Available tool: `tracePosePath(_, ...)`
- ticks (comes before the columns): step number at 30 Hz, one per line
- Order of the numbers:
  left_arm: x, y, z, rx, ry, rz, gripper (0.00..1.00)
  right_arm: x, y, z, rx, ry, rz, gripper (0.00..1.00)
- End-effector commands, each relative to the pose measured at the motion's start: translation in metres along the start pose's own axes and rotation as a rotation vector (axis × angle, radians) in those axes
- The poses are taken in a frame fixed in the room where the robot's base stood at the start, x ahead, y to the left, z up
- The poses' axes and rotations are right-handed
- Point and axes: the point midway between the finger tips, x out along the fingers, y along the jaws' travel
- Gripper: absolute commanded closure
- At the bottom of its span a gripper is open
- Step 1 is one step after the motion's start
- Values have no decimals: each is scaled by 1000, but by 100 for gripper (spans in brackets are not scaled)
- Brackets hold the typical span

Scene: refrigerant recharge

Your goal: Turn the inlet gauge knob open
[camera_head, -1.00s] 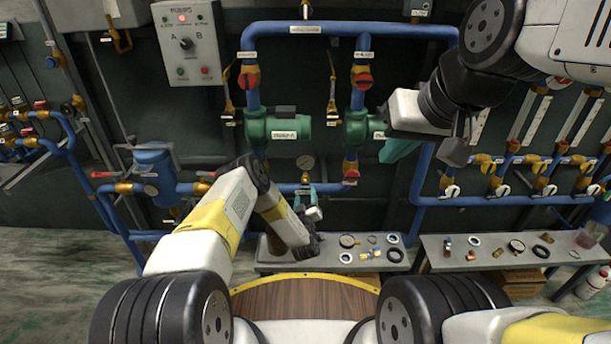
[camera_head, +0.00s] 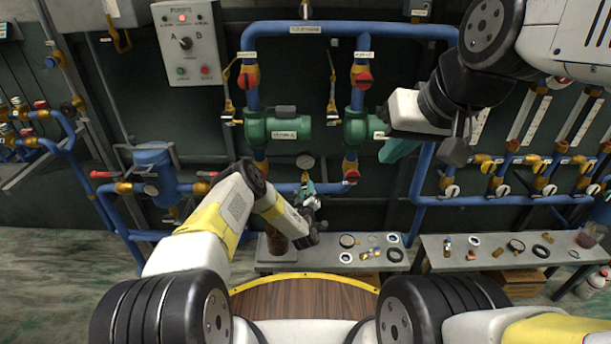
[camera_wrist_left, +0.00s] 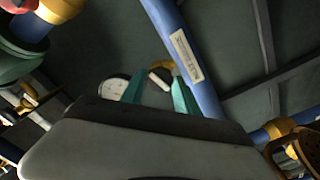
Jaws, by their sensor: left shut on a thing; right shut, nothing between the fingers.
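The inlet gauge (camera_head: 305,162) has a round white dial and sits on the lower blue pipe, below the two green pumps. It also shows in the left wrist view (camera_wrist_left: 113,89), just left of my fingers. My left gripper (camera_head: 308,188) is just below the gauge. In the left wrist view its teal fingers (camera_wrist_left: 160,88) are either side of a small brass and white fitting (camera_wrist_left: 158,76), and it is shut on what looks like the gauge knob. The knob itself is mostly hidden. My right gripper (camera_head: 398,150) is shut and empty in front of the right pump.
A grey bench (camera_head: 270,265) with rings and small fittings stands below, with another bench (camera_head: 437,262) to the right. A blue filter (camera_head: 155,170) is at left. Blue pipes with red valve handles surround the gauge. A pump control box (camera_head: 188,43) hangs above.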

Motion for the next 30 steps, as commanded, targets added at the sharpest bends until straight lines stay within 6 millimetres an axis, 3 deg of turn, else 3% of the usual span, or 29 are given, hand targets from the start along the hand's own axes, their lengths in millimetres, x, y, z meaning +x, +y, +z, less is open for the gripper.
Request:
tracePosePath(3, 0, -1, -1, -102, 2, -1, 100, 0, 0, 0, 0, 0, 0, 100)
tracePosePath(13, 0, -1, -1, -146, 2, -1, 100, 0, 0, 0, 0, 0, 0, 100)
tracePosePath(21, 0, -1, -1, -482, 4, -1, 100, 0, 0, 0, 0, 0, 0, 100)
tracePosePath(30, 0, 0, -1, -510, 3, 1, 100, 0, 0, 0, 0, 0, 0, 100)
